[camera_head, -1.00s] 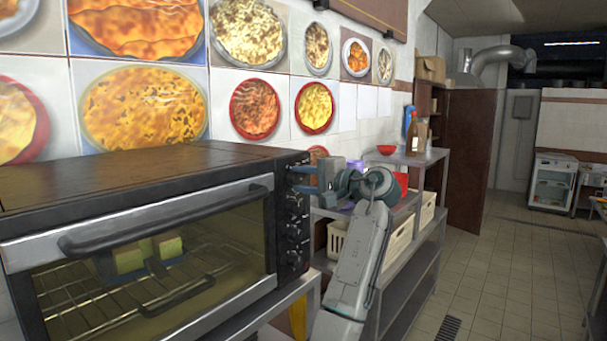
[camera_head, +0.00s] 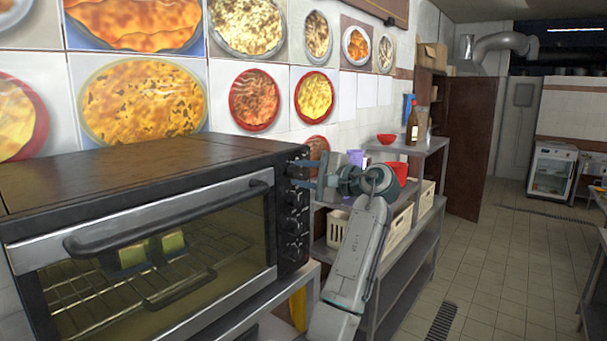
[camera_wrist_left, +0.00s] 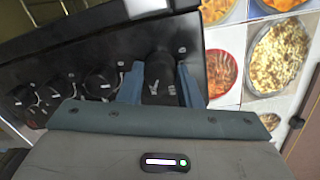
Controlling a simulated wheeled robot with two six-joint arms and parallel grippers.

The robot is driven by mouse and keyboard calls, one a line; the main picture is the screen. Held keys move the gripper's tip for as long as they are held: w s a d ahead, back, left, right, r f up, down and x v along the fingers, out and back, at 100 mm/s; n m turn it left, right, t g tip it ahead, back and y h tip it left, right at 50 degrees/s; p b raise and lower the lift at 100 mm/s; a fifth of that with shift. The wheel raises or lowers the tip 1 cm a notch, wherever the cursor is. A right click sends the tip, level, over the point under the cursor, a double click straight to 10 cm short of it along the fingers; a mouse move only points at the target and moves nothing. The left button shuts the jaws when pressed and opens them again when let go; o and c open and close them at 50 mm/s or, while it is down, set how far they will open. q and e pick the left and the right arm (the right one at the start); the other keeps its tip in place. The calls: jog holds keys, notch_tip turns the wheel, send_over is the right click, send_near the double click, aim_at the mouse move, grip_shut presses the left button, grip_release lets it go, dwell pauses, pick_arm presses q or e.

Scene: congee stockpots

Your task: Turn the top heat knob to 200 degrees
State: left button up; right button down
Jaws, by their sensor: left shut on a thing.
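The black toaster oven (camera_head: 130,170) stands at the left with its glass door shut. Its knobs run in a column down the right side of the front panel. The top heat knob (camera_head: 296,172) is the uppermost; in the left wrist view the knob (camera_wrist_left: 159,72) sits between the two blue fingers. My left gripper (camera_head: 303,175) is shut on this knob, reaching it from the right; in the left wrist view the gripper (camera_wrist_left: 160,85) covers part of the dial. The degree setting is too small to read. My right gripper is not in view.
Lower knobs (camera_head: 293,225) lie below the gripper. A metal shelf (camera_head: 400,270) with cream crates (camera_head: 397,232), a red bowl (camera_head: 386,139) and a bottle (camera_head: 412,128) stands behind my arm. Pizza pictures cover the wall.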

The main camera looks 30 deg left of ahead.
pick_arm(q)
jog(key=o, duration=1)
jog(key=shift+d+f+b, duration=0.2)
jog(key=shift+d+b, duration=0.2)
jog(key=shift+d, duration=0.1)
jog(key=d+b, duration=0.1)
jog(key=d, duration=0.2)
jog(key=d+b, duration=0.2)
jog(key=d, duration=0.1)
jog(key=d+b, duration=0.1)
jog(key=d, duration=0.2)
jog(key=shift+s+d+r, duration=0.25)
jog(key=shift+d+r, duration=0.1)
jog(key=shift+r, duration=0.05)
